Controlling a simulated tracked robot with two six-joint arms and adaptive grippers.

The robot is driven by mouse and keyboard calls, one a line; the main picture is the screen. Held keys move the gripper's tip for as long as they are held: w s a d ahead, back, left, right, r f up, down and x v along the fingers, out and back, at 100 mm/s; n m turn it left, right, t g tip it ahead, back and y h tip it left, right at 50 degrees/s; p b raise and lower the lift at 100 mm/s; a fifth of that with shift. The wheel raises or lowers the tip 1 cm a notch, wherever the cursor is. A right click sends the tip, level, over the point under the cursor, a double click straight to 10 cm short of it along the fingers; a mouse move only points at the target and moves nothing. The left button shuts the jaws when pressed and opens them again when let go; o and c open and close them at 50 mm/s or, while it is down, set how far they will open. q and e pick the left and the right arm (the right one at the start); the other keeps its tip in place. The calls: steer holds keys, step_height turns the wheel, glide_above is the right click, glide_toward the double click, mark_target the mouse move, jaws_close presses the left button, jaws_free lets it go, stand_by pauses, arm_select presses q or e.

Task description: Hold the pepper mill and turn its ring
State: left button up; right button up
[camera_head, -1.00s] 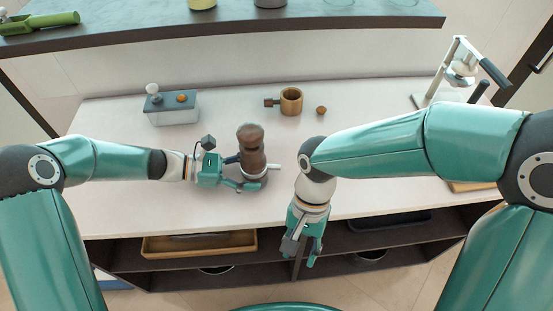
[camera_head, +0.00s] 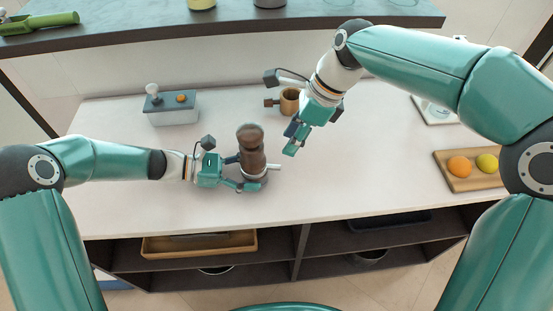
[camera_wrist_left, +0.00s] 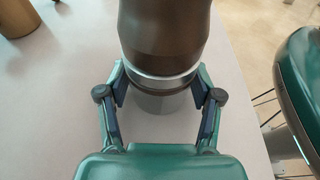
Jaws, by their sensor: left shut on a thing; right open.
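The pepper mill (camera_head: 251,148) is dark brown with a rounded top and stands upright on the white counter. A light handle sticks out to the right from its lower part. My left gripper (camera_head: 248,172) is shut on the mill's lower part, its fingers on both sides. In the left wrist view the mill (camera_wrist_left: 165,35) rises between the fingers of the left gripper (camera_wrist_left: 160,92), with a silver ring (camera_wrist_left: 161,83) around it just above them. My right gripper (camera_head: 294,138) is open and empty, above the counter to the right of the mill and apart from it.
A wooden cup with a side handle (camera_head: 289,103) stands behind my right gripper. A grey box with a knob (camera_head: 172,110) is at the back left. A wooden board (camera_head: 489,183) holds an orange and a lemon at the right. The front counter is clear.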

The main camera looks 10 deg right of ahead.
mark_target(274, 167)
steer(key=x, duration=0.8)
steer(key=shift+a+f, duration=0.15)
steer(key=shift+f, duration=0.05)
